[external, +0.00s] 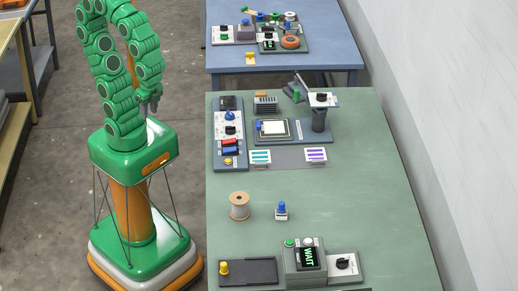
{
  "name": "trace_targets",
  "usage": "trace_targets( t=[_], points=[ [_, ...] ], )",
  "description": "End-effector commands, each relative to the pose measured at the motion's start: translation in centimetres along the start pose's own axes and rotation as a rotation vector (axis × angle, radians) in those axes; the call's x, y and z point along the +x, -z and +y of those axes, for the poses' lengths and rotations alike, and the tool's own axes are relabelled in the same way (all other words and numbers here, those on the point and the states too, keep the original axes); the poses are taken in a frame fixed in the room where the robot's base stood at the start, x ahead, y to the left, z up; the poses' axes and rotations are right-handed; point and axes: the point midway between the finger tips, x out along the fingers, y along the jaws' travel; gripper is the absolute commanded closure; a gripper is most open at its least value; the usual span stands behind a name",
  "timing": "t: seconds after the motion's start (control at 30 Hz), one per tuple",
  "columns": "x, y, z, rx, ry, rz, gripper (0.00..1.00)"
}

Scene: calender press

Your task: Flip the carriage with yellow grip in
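The yellow grip (224,268) is a small upright knob at the left end of a flat dark carriage plate (255,271), at the front left of the green table. The plate lies left of a grey press housing (291,263), whose dark screen reads WAIT in green. A white panel with a black knob (343,264) adjoins the housing on the right. My gripper (150,104) hangs fingers down above my green base, left of the table and far from the carriage. It touches nothing that I can see, and its fingers are too small to judge.
A wooden spool (239,206) and a blue-topped peg (281,211) stand behind the press. A control panel (229,134), a framed plate (272,130) and a post-mounted knob box (319,110) stand farther back. The right side of the green table (380,220) is clear.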

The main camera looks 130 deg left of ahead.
Motion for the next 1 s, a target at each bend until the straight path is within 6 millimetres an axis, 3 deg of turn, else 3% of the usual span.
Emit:
trace_targets(
  t=[0.03,0.23,0.67,1.0],
  points=[
    [0.0,0.0,0.0,0.000,0.000,0.000,0.70],
    [-0.3,1.8,-0.2,-0.001,0.015,0.018,1.00],
    [-2.3,11.8,-0.4,0.016,0.108,0.146,1.00],
    [-3.5,20.0,0.9,0.064,0.185,0.256,1.00]
  ],
)
